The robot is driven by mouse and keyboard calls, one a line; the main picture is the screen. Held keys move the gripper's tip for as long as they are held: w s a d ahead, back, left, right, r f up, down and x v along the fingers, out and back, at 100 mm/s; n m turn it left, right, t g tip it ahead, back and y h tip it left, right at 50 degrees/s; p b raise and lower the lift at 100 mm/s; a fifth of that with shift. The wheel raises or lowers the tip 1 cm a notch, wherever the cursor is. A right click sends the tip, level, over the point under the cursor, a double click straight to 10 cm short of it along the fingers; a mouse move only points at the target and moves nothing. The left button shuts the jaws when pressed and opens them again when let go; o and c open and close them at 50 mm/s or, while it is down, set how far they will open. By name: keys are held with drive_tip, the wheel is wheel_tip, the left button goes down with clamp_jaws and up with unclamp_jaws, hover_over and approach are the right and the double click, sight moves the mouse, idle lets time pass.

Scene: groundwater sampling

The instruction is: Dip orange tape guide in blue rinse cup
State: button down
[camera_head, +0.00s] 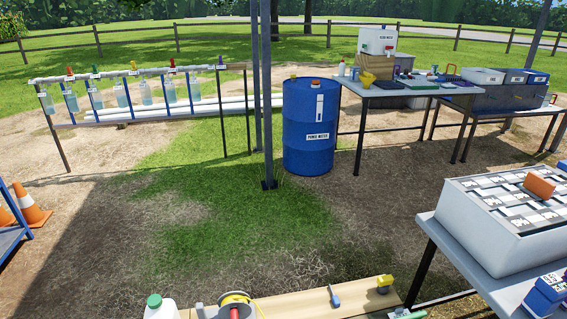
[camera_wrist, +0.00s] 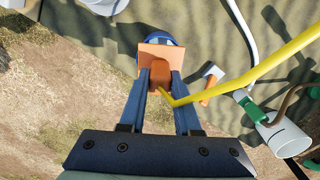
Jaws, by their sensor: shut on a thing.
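In the wrist view my gripper (camera_wrist: 160,82) is shut on the orange tape guide (camera_wrist: 160,56), a squarish plate with a darker block between the two blue fingers. A yellow tape (camera_wrist: 250,73) runs from beside the guide to the upper right. A round blue rim, seemingly the blue rinse cup (camera_wrist: 178,41), shows just behind the guide's far edge. The guide covers most of it; I cannot tell whether the guide is above it or inside it. My gripper is not in the head view.
In the wrist view a small orange-handled tool (camera_wrist: 207,94) and a white cylinder with a green fitting (camera_wrist: 284,137) are to the right. In the head view a jug (camera_head: 160,308) and a reel with yellow tape (camera_head: 237,299) are at the bottom; a blue barrel (camera_head: 308,135) stands beyond.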

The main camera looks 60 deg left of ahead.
drive_tip(key=shift+f+b, duration=0.65)
drive_tip(key=shift+f, duration=0.25)
